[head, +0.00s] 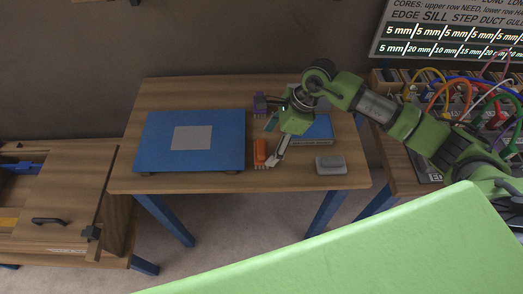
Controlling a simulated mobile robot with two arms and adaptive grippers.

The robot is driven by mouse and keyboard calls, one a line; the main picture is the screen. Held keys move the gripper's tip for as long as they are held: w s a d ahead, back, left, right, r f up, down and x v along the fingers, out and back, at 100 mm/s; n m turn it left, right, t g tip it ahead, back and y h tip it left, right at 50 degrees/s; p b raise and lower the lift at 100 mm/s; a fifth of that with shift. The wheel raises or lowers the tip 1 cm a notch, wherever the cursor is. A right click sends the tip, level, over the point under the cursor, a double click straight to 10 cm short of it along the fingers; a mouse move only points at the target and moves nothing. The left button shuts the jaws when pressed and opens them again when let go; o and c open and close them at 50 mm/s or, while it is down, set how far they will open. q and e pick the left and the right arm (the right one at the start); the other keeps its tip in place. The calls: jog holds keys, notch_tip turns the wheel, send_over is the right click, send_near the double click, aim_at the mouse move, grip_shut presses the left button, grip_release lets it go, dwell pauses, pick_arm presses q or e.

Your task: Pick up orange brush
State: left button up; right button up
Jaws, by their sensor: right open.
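The orange brush (259,151) lies on the wooden table, just right of the blue board. My right gripper (268,133) is over the table with its fingers spread open and nothing seen between them. Its pale lower finger reaches down close to the right side of the orange brush; I cannot tell whether it touches. The upper finger is near a purple brush (259,104) further back. My left gripper is not in view.
A blue board with a grey patch (156,142) covers the left of the wooden table (208,183). A blue flat box (320,129) lies partly behind my gripper. A grey block (331,165) is at the front right. Coloured cables (437,92) are on a bench at right.

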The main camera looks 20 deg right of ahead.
aim_at(265, 147)
jog(key=shift+w+a+f+p, duration=0.1)
jog(key=shift+a+f+p, duration=0.25)
jog(key=shift+f+p, duration=0.1)
jog(key=p+x, duration=0.2)
jog(key=x, duration=0.1)
jog(key=shift+w+a+f, duration=0.2)
jog(key=shift+a, duration=0.1)
jog(key=shift+a+f, duration=0.1)
jog(key=shift+f, duration=0.3)
jog(key=shift+c, duration=0.4)
jog(key=c, duration=1.2)
